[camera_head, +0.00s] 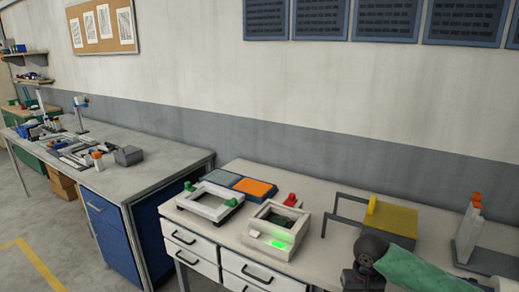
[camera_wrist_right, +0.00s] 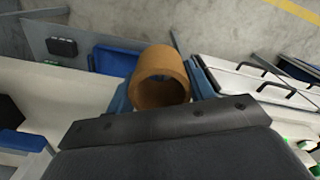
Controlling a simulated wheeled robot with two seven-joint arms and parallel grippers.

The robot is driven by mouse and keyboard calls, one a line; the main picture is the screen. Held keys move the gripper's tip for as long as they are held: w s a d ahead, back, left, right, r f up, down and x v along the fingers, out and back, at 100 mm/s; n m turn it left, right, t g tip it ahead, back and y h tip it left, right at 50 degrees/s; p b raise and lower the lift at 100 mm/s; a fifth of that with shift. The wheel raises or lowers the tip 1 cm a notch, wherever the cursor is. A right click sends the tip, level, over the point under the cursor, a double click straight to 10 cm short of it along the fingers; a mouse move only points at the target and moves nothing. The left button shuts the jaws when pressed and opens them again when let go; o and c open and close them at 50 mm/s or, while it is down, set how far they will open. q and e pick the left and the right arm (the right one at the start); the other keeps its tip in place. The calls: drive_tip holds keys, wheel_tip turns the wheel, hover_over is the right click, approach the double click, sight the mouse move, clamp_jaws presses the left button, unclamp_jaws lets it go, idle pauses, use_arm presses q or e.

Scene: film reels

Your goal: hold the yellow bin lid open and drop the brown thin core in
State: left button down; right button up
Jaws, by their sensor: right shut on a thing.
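The yellow bin lid (camera_head: 395,214) is at the right of the head view and looks flat and closed, with an upright yellow tab at its left end. My right arm stands in front of it and hides part of the bin. In the right wrist view, my right gripper (camera_wrist_right: 162,82) is shut on the brown thin core (camera_wrist_right: 160,62), a short hollow tube held between blue fingers. The core's open end faces the wrist camera. The head view does not clearly show the right gripper's fingers or the core. My left gripper is in neither view.
A grey bar frame (camera_head: 337,206) stands just left of the yellow lid. A pale box with a green light (camera_head: 281,243) and a white frame (camera_head: 203,211) stand further left, before a blue and orange tray (camera_head: 256,188). A white upright piece (camera_head: 468,233) stands right.

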drive_tip(key=a+n, duration=0.1)
drive_tip(key=a, duration=0.7)
drive_tip(key=shift+w+a+r, duration=0.15)
drive_tip(key=shift+r, duration=0.3)
